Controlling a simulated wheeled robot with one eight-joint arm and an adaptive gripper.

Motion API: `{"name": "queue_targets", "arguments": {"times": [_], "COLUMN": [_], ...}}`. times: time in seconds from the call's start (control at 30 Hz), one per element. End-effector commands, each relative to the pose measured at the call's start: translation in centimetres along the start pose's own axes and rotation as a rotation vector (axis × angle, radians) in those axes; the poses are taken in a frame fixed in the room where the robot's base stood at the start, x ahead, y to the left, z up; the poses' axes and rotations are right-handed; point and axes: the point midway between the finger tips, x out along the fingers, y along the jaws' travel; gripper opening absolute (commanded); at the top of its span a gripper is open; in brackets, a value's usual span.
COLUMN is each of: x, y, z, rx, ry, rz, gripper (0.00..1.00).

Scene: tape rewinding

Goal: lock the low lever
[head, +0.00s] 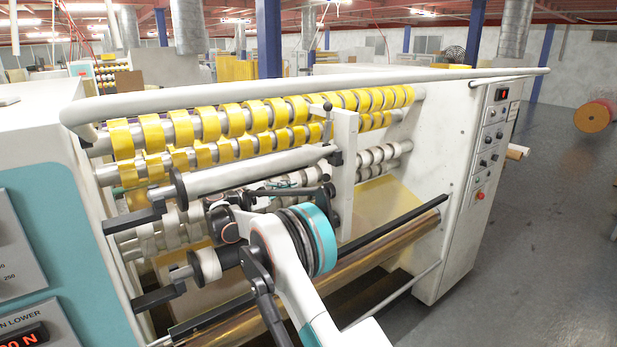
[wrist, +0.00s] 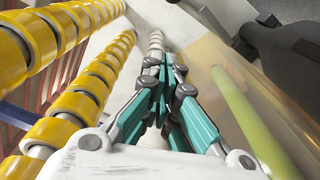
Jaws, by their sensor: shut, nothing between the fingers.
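My gripper (wrist: 160,82) is shut and empty in the wrist view, its teal-padded fingers together and pointing up the picture along a pale roller. In the head view my arm's wrist hides much of the machine's lower middle. A white upright plate (head: 346,170) stands right of the centre, with a small dark upper lever (head: 327,106) near its top. A dark lower lever-like part (head: 328,190) shows beside the plate's lower half, partly behind my arm. I cannot tell whether it is locked. A dark grey part (wrist: 285,45) is at the wrist view's upper right, apart from the fingers.
Rows of yellow tape rolls (head: 235,122) run across the machine above my arm. A white rail (head: 300,88) crosses in front of them. A grey roller (head: 250,168) and a brown film roll (head: 385,247) lie close by. Open floor (head: 550,220) is at the right.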

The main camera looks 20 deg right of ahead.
Motion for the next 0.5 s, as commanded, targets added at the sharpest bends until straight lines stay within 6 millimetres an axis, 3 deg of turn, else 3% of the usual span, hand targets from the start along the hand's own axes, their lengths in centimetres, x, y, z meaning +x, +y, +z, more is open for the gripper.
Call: {"name": "queue_targets", "arguments": {"times": [0.17,0.5], "x": [1.4,7.7], "y": [0.0,0.0], "z": [0.1,0.1], "rx": [0.0,0.0], "ry": [-0.003,-0.003], "rz": [-0.001,-0.001], "gripper": [0.0,0.0]}}
